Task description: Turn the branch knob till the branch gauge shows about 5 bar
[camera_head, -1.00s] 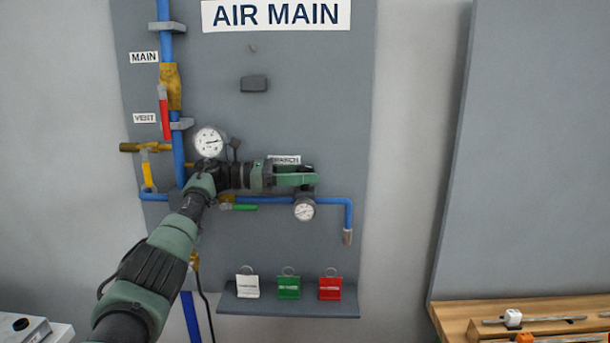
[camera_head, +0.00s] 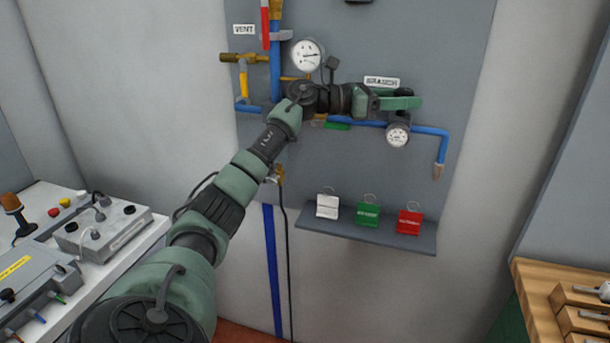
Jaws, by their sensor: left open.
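The branch gauge (camera_head: 398,133) is a small round white dial on the blue branch pipe (camera_head: 430,131); its reading is too small to tell. The BRANCH label (camera_head: 382,82) is just above my left gripper. My left gripper (camera_head: 408,98) is open in front of the panel, just above the branch gauge, its fingers pointing right. No branch knob shows clearly; my gripper covers the spot below the label. I cannot tell whether the fingers are around anything. My right gripper is not in view.
A larger gauge (camera_head: 307,55) is left of the label. A green lever handle (camera_head: 337,126) lies under my wrist. A yellow lever (camera_head: 243,78) hangs at the left. A shelf (camera_head: 370,234) below carries white, green and red tags. Benches stand at lower left and right.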

